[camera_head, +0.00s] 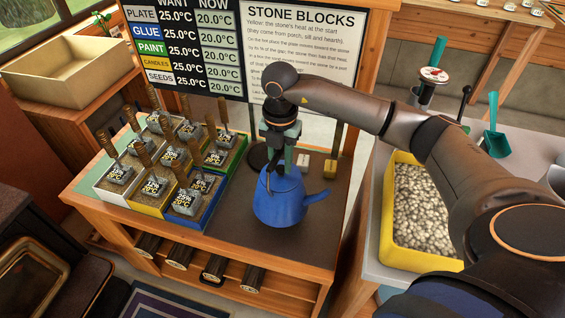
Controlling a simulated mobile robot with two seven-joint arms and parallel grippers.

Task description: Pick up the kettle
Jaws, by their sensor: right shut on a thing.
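The blue kettle (281,203) stands upright near the front right of the wooden table (253,243), with its spout pointing right. I cannot tell whether its base touches the table top. My right gripper (284,165) comes down from above and is shut on the kettle at its top. The fingers hide part of the kettle's top and handle. My left gripper is not in view.
Left of the kettle, coloured trays (146,199) hold several labelled stone blocks with upright handles. A sign board (250,45) stands behind. A yellow bin (386,225) of pale pebbles sits on the grey counter at right. Small blocks (330,168) lie behind the kettle.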

